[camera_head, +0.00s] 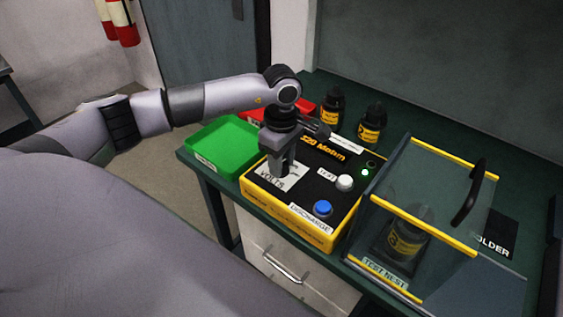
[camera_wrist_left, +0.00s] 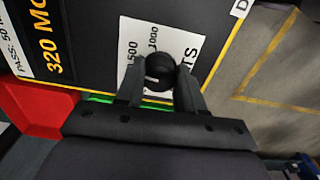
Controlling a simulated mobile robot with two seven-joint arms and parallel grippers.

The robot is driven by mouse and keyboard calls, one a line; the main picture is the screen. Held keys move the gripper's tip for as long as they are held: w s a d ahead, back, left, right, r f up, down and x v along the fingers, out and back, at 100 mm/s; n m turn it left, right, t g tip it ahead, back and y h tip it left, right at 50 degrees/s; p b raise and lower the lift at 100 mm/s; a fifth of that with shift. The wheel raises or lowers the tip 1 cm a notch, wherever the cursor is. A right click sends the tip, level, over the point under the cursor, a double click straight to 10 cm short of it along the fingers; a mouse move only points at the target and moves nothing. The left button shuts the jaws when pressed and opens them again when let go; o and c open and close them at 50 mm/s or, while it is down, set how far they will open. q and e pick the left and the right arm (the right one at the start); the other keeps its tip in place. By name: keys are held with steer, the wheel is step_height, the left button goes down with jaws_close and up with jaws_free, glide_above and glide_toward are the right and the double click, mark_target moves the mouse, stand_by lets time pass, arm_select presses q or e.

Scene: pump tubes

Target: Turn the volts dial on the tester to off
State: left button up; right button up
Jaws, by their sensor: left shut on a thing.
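The tester (camera_head: 296,231) is a black-topped box with yellow sides on the green bench. Its volts dial (camera_wrist_left: 159,72) is a round black knob on a white label (camera_wrist_left: 134,36) marked 500 and 1000. A pale pointer line shows on the knob; the off mark is not visible. My left gripper (camera_head: 282,171) reaches down over the volts label. In the left wrist view its two fingers (camera_wrist_left: 158,86) are shut on the dial, one on each side. In the head view the gripper hides the dial. My right gripper is not in view.
The tester also carries a white test button (camera_head: 345,182), a blue discharge button (camera_head: 323,208) and a lit green lamp (camera_head: 365,172). A green tray (camera_head: 222,142) and a red tray (camera_head: 262,115) lie left and behind. A clear-lidded test nest (camera_head: 417,250) stands right. Two black capacitors (camera_head: 372,124) stand behind.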

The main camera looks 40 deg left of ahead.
arm_select(q)
steer(key=n+b, duration=0.1)
steer(key=n, duration=0.2)
steer(key=shift+n, duration=0.4)
steer(key=n+b, duration=0.1)
steer(key=n, duration=0.2)
steer(key=shift+w+n, duration=0.1)
steer(key=shift+n, duration=0.2)
steer(key=n, duration=0.3)
steer(key=shift+n, duration=0.3)
steer(key=shift+w+a+n+b, duration=0.1)
steer(key=shift+n+b, duration=0.25)
steer(key=shift+n, duration=1.75)
steer(key=o, duration=1)
steer(key=shift+o, duration=0.2)
